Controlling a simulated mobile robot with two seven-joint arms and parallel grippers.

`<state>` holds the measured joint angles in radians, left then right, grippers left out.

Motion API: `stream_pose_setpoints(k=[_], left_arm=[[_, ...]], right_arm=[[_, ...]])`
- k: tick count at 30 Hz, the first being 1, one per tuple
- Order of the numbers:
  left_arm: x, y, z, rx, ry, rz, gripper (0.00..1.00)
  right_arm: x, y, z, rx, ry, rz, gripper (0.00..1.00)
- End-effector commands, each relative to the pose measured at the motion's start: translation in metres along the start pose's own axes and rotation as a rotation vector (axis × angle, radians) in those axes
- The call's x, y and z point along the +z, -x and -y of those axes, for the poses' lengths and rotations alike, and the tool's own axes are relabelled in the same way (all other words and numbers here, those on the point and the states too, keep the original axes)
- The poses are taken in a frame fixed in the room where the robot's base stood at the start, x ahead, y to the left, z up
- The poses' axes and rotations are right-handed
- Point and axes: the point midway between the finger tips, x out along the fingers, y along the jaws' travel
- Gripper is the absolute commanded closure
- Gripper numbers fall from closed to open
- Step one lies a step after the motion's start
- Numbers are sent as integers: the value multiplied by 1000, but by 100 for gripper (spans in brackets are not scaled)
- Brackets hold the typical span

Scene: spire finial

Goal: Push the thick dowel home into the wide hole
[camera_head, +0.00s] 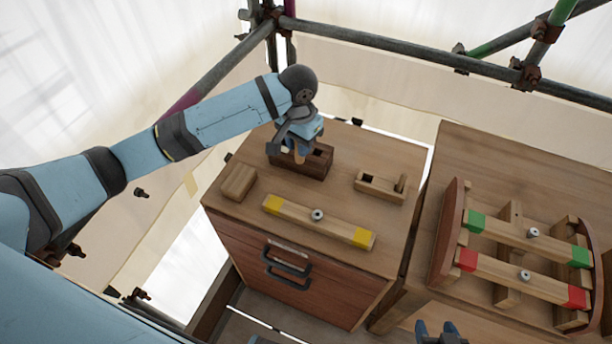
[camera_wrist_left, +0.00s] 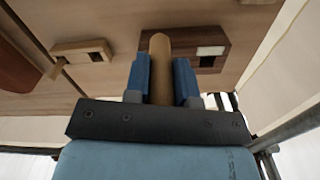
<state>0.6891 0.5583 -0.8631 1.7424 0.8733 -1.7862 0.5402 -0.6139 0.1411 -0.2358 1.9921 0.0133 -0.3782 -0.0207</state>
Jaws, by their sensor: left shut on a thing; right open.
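My left gripper (camera_head: 299,152) is over the dark brown block (camera_head: 318,163) on the left cabinet top. It is shut on the thick tan dowel (camera_wrist_left: 160,70), which stands between the blue fingers in the left wrist view. The dowel's far end is against the left part of the dark block (camera_wrist_left: 185,42). I cannot tell how deep it sits in a hole there. My right gripper (camera_head: 441,336) is at the bottom edge of the head view, open and apart from everything.
A light block with a slot and small peg (camera_head: 381,187) lies right of the dark block. A small wooden block (camera_head: 239,182) is on the left, a yellow-ended bar (camera_head: 340,224) in front. A rack with green- and red-ended bars (camera_head: 510,296) stands right. Scaffold poles (camera_head: 400,59) run behind.

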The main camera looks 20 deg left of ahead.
Motion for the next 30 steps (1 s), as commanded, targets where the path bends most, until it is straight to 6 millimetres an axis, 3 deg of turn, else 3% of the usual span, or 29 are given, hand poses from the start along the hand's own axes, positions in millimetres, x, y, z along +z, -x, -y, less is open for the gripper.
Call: stream_pose_setpoints(k=[3, 9, 17, 24, 30], left_arm=[[1, -34, 0, -1, 1, 4, 100], [0, -77, 0, -1, 0, 2, 100], [0, -98, 0, 1, 0, 0, 100], [0, -131, 0, 0, 1, 0, 100], [0, -135, 0, 0, 0, -1, 100]], right_arm=[[-2, 1, 0, 1, 0, -1, 44], [-3, 1, -1, 1, 1, -4, 44], [-4, 1, -1, 2, 0, -4, 44], [-4, 2, 0, 2, -1, -4, 44], [-4, 2, 0, 2, -2, -3, 44]])
